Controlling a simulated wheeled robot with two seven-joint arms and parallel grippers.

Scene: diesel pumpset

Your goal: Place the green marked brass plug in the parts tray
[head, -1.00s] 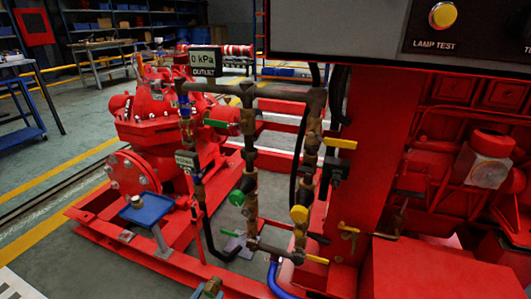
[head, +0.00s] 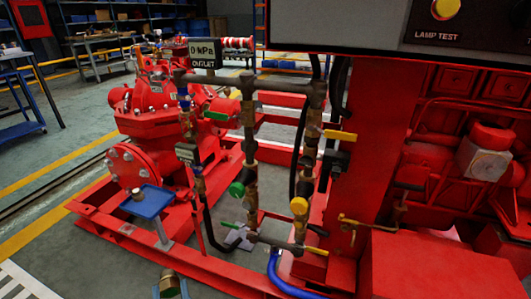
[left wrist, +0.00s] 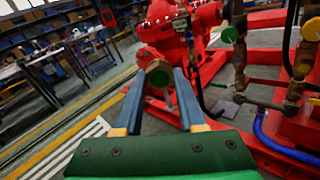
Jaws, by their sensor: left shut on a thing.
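My left gripper (head: 170,289) shows at the bottom edge of the head view, low in front of the red base frame. It is shut on the brass plug (head: 170,281), which has a dark green face. In the left wrist view the plug (left wrist: 158,73) sits between the tips of the two blue fingers (left wrist: 159,80). The blue parts tray (head: 155,206) stands on a grey post at the left, beyond and above my gripper in the picture. A small brass-coloured piece (head: 137,194) is on the tray. My right gripper is not in view.
Brown pipework with a green round fitting (head: 236,189) and a yellow one (head: 299,206) stands right of the tray. A red pump (head: 150,105) is behind it. A blue hose (head: 285,280) curves low at the right. Floor at the left is open.

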